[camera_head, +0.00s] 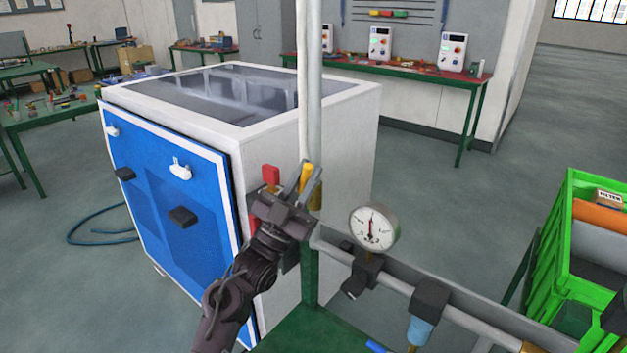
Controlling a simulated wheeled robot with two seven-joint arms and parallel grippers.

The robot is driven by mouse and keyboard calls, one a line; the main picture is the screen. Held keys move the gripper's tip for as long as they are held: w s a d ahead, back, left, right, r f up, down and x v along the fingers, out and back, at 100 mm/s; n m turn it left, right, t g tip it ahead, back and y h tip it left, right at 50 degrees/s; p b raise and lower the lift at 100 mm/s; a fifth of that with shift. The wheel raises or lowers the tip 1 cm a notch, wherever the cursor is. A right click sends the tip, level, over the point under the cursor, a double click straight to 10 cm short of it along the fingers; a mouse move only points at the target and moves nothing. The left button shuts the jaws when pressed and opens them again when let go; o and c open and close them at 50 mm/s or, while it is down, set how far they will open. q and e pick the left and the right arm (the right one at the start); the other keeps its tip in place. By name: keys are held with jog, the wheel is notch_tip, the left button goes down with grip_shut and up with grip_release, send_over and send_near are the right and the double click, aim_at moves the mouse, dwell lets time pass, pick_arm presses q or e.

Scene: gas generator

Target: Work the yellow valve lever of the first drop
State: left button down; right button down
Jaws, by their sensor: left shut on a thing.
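The yellow valve lever (308,176) stands upright against the vertical grey pipe (310,85) near the middle of the head view. My left gripper (304,179) reaches up from below, with its fingers closed on the lever. Part of the lever and the valve body are hidden behind the fingers. A red part (271,175) shows just left of the gripper. My right gripper is not in view.
A round pressure gauge (373,228) sits right of the gripper on a horizontal pipe (455,312). A white and blue cabinet (345,140) stands close behind. A green crate (547,255) is at the right. Open floor lies beyond.

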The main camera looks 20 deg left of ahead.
pick_arm(q)
jog(key=shift+w+a+r+n+t+y+p, duration=0.1)
jog(key=shift+w+a+n+t+y+p, duration=0.2)
jog(key=shift+n+y, duration=0.95)
jog(key=shift+s+a+f+n+t+y+p, duration=0.1)
jog(key=shift+a+n+t+y, duration=0.25)
jog(key=shift+n+y, duration=0.9)
jog(key=shift+w+a+r+n+t+y+p, duration=0.1)
jog(key=shift+w+a+n+t+y+p, duration=0.2)
jog(key=shift+n+y, duration=0.9)
jog(key=shift+s+n, duration=0.1)
jog(key=shift+n, duration=0.2)
jog(key=c, duration=1.4)
grip_release()
jog(key=shift+a, duration=0.1)
jog(key=shift+o, duration=0.2)
jog(key=b+v, duration=0.3)
jog(key=v, duration=0.4)
jog(key=shift+s+f, duration=0.3)
jog(key=shift+f, duration=0.05)
